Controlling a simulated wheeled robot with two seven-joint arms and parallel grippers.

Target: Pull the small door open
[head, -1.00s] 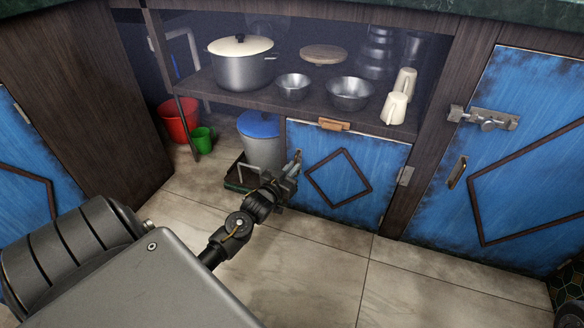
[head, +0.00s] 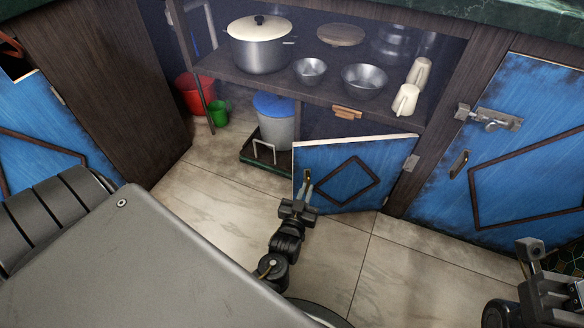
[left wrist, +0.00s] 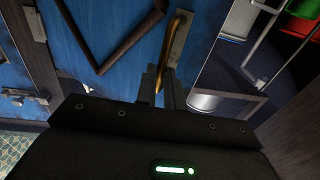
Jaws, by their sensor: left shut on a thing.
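The small blue door (head: 375,155) with a dark diamond moulding stands partly open in the head view, swung out from its right-hand hinge (head: 411,162). My left gripper (head: 306,194) is at the door's free left edge, shut on the brass handle. In the left wrist view the handle (left wrist: 173,45) runs down between the fingers of my left gripper (left wrist: 160,82), against the blue door panel (left wrist: 100,35). My right gripper (head: 540,270) shows at the lower right, away from the door; its fingertips are not clear.
Behind the door's free edge stand a grey bin with a blue lid (head: 275,120) and a dark rack (head: 262,160). A larger blue door (head: 530,160) with a metal latch (head: 488,117) is at right. The shelf above holds a pot (head: 260,45) and bowls. Floor before the door is clear.

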